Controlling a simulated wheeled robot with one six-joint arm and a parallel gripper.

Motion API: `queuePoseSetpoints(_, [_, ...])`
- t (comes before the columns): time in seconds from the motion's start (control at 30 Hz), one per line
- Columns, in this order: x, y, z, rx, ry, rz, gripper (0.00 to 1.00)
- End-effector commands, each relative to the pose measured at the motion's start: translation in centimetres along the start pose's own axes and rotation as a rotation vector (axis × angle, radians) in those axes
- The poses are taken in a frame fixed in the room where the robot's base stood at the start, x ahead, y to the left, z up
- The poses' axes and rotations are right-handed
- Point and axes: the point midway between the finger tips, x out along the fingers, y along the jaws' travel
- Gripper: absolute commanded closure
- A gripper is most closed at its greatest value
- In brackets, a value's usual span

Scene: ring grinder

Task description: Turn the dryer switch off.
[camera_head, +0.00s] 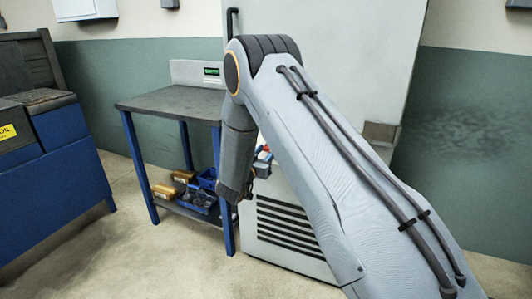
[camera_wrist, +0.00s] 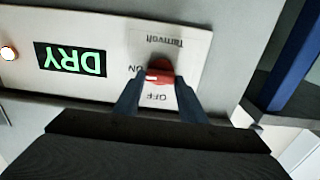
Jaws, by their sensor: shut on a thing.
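The dryer's red switch (camera_wrist: 159,75) sits on a pale control panel (camera_wrist: 112,30), between the printed words ON and OFF, which appear upside down in the wrist view. My gripper (camera_wrist: 160,88) is shut on the red switch, with one dark finger on each side of it. A black display (camera_wrist: 70,60) on the panel shows DRY in green. In the head view a bit of red (camera_head: 266,149) shows beside my wrist. My arm hides most of the gripper and the panel there.
A grey-topped table (camera_head: 165,103) with blue legs stands left of the dryer cabinet (camera_head: 290,225). Blue bins (camera_head: 197,200) lie on its lower shelf. A blue cabinet (camera_head: 60,190) stands at the far left. Open floor (camera_head: 130,260) lies in front.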

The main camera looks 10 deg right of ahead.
Motion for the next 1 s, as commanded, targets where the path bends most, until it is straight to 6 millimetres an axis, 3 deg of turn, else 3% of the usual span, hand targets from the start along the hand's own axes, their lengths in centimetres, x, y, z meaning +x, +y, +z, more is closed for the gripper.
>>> queuePoseSetpoints(0.37, [-0.04,-0.04,-0.04,-0.095,0.000,0.000,0.85])
queuePoseSetpoints(1.0, [-0.05,-0.32,-0.04,-0.659,0.001,0.000,0.85])
